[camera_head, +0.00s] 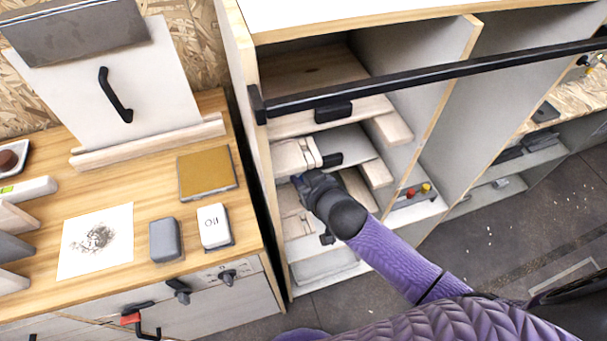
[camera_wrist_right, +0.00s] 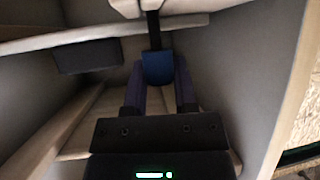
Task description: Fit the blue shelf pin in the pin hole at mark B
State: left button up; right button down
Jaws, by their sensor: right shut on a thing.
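My right gripper (camera_head: 301,181) reaches into the open cabinet (camera_head: 440,95), close to its left side and beside pale wooden pieces (camera_head: 293,157). In the right wrist view, the right gripper (camera_wrist_right: 160,84) is shut on the blue shelf pin (camera_wrist_right: 158,68). A dark, narrow bar stands just beyond the pin toward a pale block; I cannot tell if the pin touches anything. The pin hole and mark B cannot be made out in either view. My left gripper is not in view.
A black rail (camera_head: 430,72) crosses the cabinet front above my arm. Red (camera_head: 411,192) and yellow (camera_head: 426,188) small items sit on a low shelf to the right. A wooden worktop (camera_head: 150,205) with cards and blocks stands left of the cabinet.

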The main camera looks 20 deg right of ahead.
jog(key=shift+s+d+f, duration=0.1)
jog(key=shift+f, duration=0.1)
jog(key=shift+f, duration=0.1)
jog(key=shift+f, duration=0.25)
jog(key=shift+c, duration=1.6)
grip_release()
jog(key=shift+r, duration=0.1)
